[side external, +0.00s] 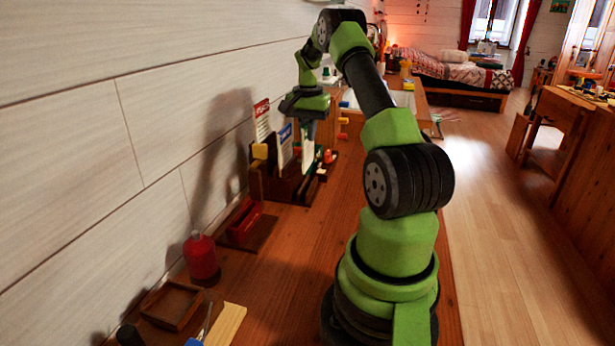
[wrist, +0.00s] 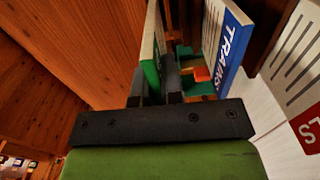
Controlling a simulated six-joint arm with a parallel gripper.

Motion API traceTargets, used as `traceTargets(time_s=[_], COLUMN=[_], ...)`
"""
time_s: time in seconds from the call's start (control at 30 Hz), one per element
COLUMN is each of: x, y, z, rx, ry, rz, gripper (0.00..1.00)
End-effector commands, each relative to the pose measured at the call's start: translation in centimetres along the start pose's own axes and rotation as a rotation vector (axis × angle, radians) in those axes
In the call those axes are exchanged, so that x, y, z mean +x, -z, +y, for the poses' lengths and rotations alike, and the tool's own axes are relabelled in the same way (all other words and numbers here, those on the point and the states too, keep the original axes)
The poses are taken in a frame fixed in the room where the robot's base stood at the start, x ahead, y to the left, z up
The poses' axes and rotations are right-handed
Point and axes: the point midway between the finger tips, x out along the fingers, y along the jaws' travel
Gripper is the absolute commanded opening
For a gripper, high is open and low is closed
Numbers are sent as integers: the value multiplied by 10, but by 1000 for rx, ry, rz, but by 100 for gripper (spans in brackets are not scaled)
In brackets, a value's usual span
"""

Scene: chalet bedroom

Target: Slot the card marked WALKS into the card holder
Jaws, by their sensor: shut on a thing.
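The wooden card holder (side external: 292,186) stands against the wall, with a red-headed card (side external: 262,120) and a blue-headed card (side external: 285,146) upright in it. My gripper (side external: 309,126) points down at the holder's far end, shut on a pale card (side external: 308,152). In the wrist view, the held card (wrist: 151,48) has a green header and stands on edge between the fingers (wrist: 160,75); its wording is not readable. Beside it is the blue card (wrist: 233,45) marked TRAINS, apart from it. I cannot tell whether the held card's lower edge is inside a slot.
The red-headed card (wrist: 306,128) is at the wrist view's right edge. A red tray (side external: 244,218), a red bottle (side external: 201,256) and a shallow wooden tray (side external: 172,305) lie nearer along the wall. Small coloured items (side external: 329,157) sit beside the holder. The bench (side external: 340,215) is clear to its right.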

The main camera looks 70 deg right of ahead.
Motion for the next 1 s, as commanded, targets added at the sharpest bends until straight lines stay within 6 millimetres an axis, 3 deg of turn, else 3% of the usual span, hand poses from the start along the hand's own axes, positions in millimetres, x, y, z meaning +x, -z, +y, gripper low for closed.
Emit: traceTargets(time_s=[0.1,0.5,0.9,1.0], x=[24,73,78,78], y=[-1,-1,-1,-1], z=[0,0,0,0], rx=[0,2,2,2], ry=[-3,-1,0,0], rz=[-4,-3,-1,-1], gripper=[0,0,0,26])
